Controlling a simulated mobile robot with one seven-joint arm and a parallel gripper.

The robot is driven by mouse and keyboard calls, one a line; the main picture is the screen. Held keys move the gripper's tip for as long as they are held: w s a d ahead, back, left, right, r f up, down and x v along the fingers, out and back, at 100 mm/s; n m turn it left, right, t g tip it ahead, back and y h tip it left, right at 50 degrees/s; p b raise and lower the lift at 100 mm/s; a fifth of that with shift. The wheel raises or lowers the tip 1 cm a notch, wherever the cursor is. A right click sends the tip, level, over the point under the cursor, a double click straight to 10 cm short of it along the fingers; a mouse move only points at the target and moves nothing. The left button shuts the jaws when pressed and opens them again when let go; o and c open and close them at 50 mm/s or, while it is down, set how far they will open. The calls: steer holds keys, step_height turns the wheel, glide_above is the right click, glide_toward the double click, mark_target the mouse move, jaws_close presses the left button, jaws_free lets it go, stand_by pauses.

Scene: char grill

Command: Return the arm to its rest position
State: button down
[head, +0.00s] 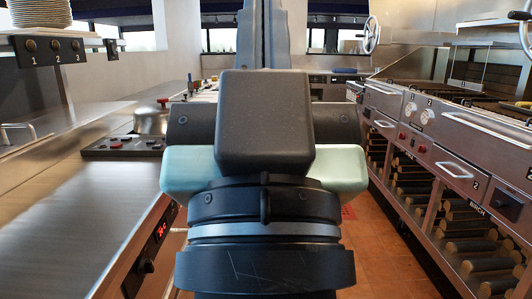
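My own arm fills the middle of the head view, with black ring-shaped joints, a dark boxy link, a wide dark bar and pale green parts on both sides. A tall grey-blue part rises behind the box to the top edge. No gripper fingers can be made out, so I cannot see whether my gripper is open or shut, or whether it holds anything. No other object of the task shows.
A steel counter (75,215) runs along the left, with a lidded pot (151,118) and a black control panel (122,147). Grills (455,133) line the right, with logs (475,245) stacked beneath. Tiled floor (385,265) shows between. Plates (40,12) are stacked upper left.

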step_height(320, 180, up, 28)
steer(key=p, duration=2.7)
steer(key=shift+s+p, duration=0.25)
steer(key=shift+p, duration=0.1)
